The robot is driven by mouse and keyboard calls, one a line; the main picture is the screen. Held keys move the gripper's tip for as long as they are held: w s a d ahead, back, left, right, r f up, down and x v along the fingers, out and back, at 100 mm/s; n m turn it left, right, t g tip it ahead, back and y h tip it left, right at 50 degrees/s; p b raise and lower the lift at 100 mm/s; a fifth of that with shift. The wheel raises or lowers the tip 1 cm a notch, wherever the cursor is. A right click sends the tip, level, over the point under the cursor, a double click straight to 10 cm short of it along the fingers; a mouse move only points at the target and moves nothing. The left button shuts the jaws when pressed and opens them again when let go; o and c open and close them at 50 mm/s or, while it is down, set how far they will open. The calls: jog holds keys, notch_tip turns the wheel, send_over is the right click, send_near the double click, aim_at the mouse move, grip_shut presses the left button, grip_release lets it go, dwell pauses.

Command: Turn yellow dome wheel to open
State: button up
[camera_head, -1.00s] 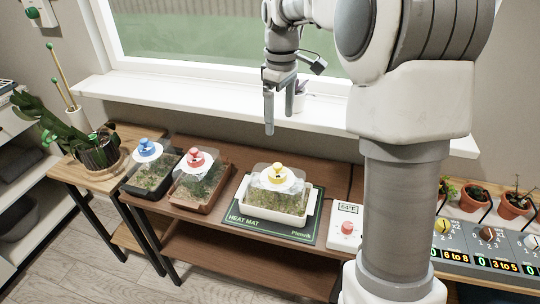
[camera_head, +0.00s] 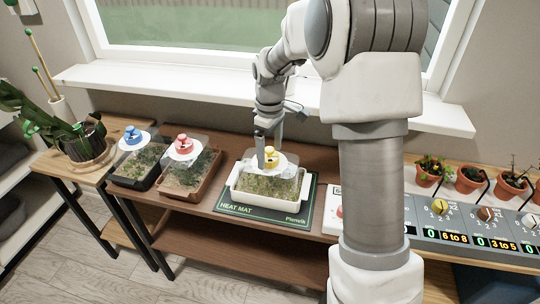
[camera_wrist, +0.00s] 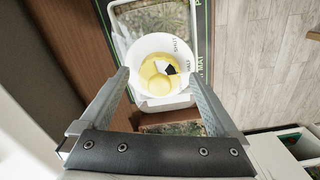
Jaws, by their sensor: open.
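The yellow dome wheel (camera_head: 270,154) sits on a white disc on top of the clear dome over a white seed tray (camera_head: 268,199). In the wrist view the yellow wheel (camera_wrist: 158,77) shows a dark pointer mark, with "SHUT" and "HALF" lettered on the white disc (camera_wrist: 135,52) around it. My gripper (camera_head: 267,152) is open just above the wheel, pointing down. In the wrist view my gripper's fingers (camera_wrist: 160,85) stand to the left and right of the wheel, apart from it. Whether they are at its height is hard to tell.
The tray stands on a green heat mat (camera_head: 240,212). To its left are trays with a red wheel (camera_head: 182,144) and a blue wheel (camera_head: 133,135). A dial panel (camera_head: 480,226) and potted seedlings (camera_head: 470,178) stand to the right. The windowsill (camera_head: 215,90) is behind.

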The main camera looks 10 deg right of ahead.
jog(key=shift+f, duration=0.45)
jog(key=shift+c, duration=0.2)
jog(key=c, duration=1.3)
jog(key=shift+c, duration=0.2)
jog(key=shift+r+m+p, duration=0.1)
jog(key=shift+m+p, duration=0.35)
jog(key=shift+m, duration=0.35)
jog(key=m+p, duration=0.1)
jog(key=m, duration=0.1)
jog(key=shift+m, duration=0.3)
jog(key=m+p, duration=0.2)
jog(key=m, duration=0.3)
jog(key=shift+a, duration=0.1)
jog(key=shift+m, duration=0.5)
